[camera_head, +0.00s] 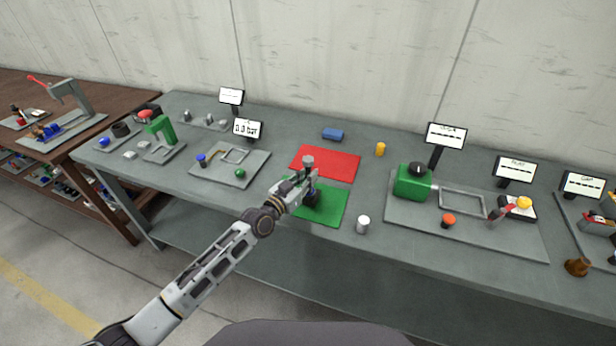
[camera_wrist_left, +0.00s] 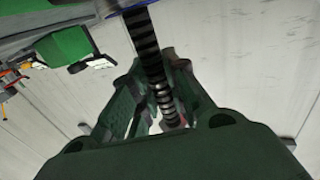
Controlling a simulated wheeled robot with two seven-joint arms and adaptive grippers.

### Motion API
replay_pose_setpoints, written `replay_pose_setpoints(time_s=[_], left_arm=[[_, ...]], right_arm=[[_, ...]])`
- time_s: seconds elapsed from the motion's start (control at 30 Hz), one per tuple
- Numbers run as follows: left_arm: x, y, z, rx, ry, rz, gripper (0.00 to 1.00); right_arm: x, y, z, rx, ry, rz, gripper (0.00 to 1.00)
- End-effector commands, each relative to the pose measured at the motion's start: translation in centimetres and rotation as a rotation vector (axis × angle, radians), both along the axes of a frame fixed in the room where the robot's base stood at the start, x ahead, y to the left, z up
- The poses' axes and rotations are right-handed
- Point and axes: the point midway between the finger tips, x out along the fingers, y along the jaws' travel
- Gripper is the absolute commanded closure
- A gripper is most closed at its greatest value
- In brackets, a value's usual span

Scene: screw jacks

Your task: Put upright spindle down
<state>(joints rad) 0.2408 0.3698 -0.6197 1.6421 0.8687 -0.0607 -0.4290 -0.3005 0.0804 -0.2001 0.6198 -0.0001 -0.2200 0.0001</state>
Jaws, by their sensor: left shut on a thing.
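My left gripper (camera_head: 298,187) reaches in over the near green mat (camera_head: 331,205) and is shut on a spindle (camera_head: 308,163). The spindle looks upright, with its grey top sticking up above the fingers. A dark, bluish part shows below the fingers, over the green mat; whether it touches the mat cannot be told. In the left wrist view the dark ribbed spindle shaft (camera_wrist_left: 147,48) runs between the green fingers (camera_wrist_left: 160,115), with a blue edge at its far end. My right gripper is not in view.
A red mat (camera_head: 325,162) lies just behind the green one. A white cylinder (camera_head: 363,224), a yellow cylinder (camera_head: 380,149) and a blue block (camera_head: 333,134) stand nearby.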

Motion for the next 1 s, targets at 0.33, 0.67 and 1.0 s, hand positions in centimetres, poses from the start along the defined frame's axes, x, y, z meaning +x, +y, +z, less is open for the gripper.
replay_pose_setpoints(time_s=[0.33, 0.67, 1.0], left_arm=[[0.0, 0.0, -0.21, 0.0, 0.0, 0.0, 0.63], [-0.01, -0.01, -0.18, 0.0, 0.0, 0.0, 0.63], [-0.88, 0.68, -0.07, 0.001, 0.0, 0.0, 0.63]], right_arm=[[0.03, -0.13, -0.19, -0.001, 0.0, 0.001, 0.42], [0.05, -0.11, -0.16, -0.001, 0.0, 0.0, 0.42], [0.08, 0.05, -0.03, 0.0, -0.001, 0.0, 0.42]])
